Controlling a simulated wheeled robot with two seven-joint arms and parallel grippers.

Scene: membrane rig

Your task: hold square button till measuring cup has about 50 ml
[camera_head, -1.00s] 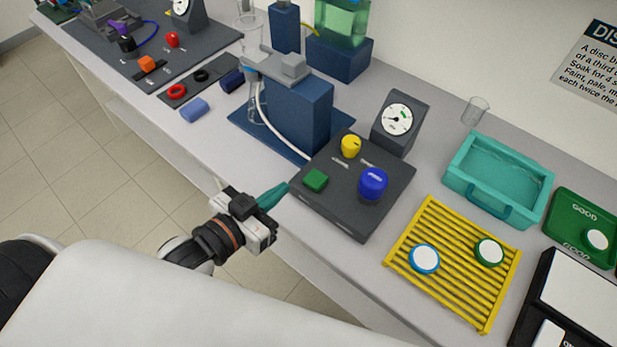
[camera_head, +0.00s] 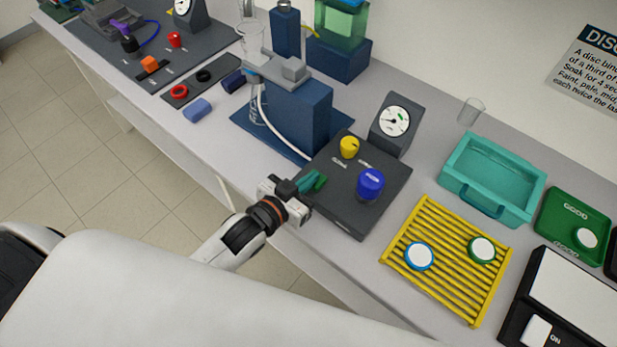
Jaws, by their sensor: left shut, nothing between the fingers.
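The green square button (camera_head: 319,179) sits on the dark control box (camera_head: 346,211), partly hidden by my left gripper (camera_head: 308,184). The left gripper is shut and empty, its teal fingertips at the button; whether they press it I cannot tell. On the box are also a yellow knob (camera_head: 349,147) and a blue round knob (camera_head: 370,184). A clear glass vessel (camera_head: 256,100) stands under the grey clamp of the blue stand (camera_head: 297,115); it may be the measuring cup, and its level is too small to read. My right gripper is not in view.
A dial gauge (camera_head: 394,121) stands behind the box. A yellow rack (camera_head: 448,262) with two discs, a teal tray (camera_head: 489,183) and a green tray (camera_head: 574,226) lie to the right. A small clear cup (camera_head: 471,111) stands near the wall.

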